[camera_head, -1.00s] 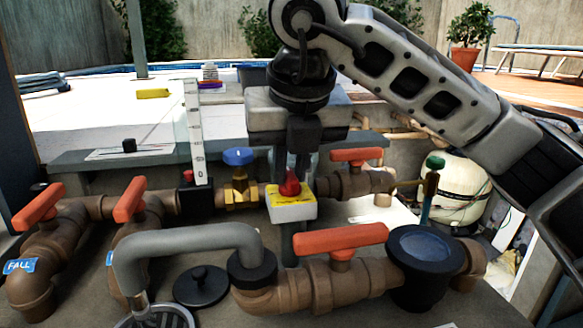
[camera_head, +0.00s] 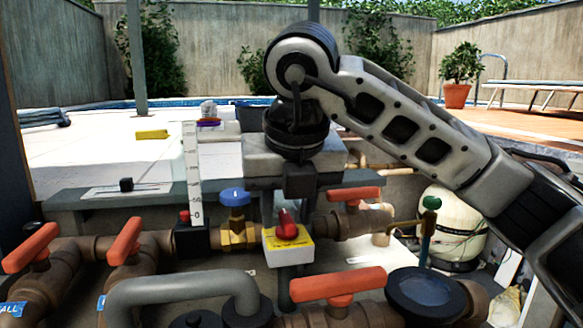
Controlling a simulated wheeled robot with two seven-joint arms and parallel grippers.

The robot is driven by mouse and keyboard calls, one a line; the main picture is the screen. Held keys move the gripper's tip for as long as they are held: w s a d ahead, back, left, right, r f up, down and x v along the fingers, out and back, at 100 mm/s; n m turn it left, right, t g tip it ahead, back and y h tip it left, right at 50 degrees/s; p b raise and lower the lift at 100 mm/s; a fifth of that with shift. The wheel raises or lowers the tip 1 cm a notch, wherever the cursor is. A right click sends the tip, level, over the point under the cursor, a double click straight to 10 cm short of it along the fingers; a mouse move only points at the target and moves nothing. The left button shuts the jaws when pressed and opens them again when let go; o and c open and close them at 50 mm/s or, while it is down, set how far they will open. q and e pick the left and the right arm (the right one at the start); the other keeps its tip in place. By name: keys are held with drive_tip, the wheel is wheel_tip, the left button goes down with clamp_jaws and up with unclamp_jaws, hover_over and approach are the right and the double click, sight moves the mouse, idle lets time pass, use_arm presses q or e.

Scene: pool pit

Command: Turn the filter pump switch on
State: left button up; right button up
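The filter pump switch is a red knob (camera_head: 287,226) on a small box with a yellow face (camera_head: 288,246) and white sides, standing among the pipes in the centre. Small lettering on the yellow face is too small to read. My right gripper (camera_head: 289,206) points down from above, just over and behind the red knob. Its fingers look spread, one on each side of the knob, with a gap between them. Their tips are partly hidden behind the box, and I cannot tell if they touch the knob. My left gripper is not in view.
Brown pipes with orange-handled valves (camera_head: 339,285) surround the box. A blue-topped brass valve (camera_head: 236,203) and a clear scale tube (camera_head: 193,170) stand close on its left. A grey curved pipe (camera_head: 180,288) and a dark round-lidded strainer (camera_head: 427,293) are in front. A white tank (camera_head: 452,222) is at right.

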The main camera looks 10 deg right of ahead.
drive_tip(key=p+v, duration=0.2)
drive_tip(key=v, duration=1.4)
drive_tip(key=shift+f, duration=0.1)
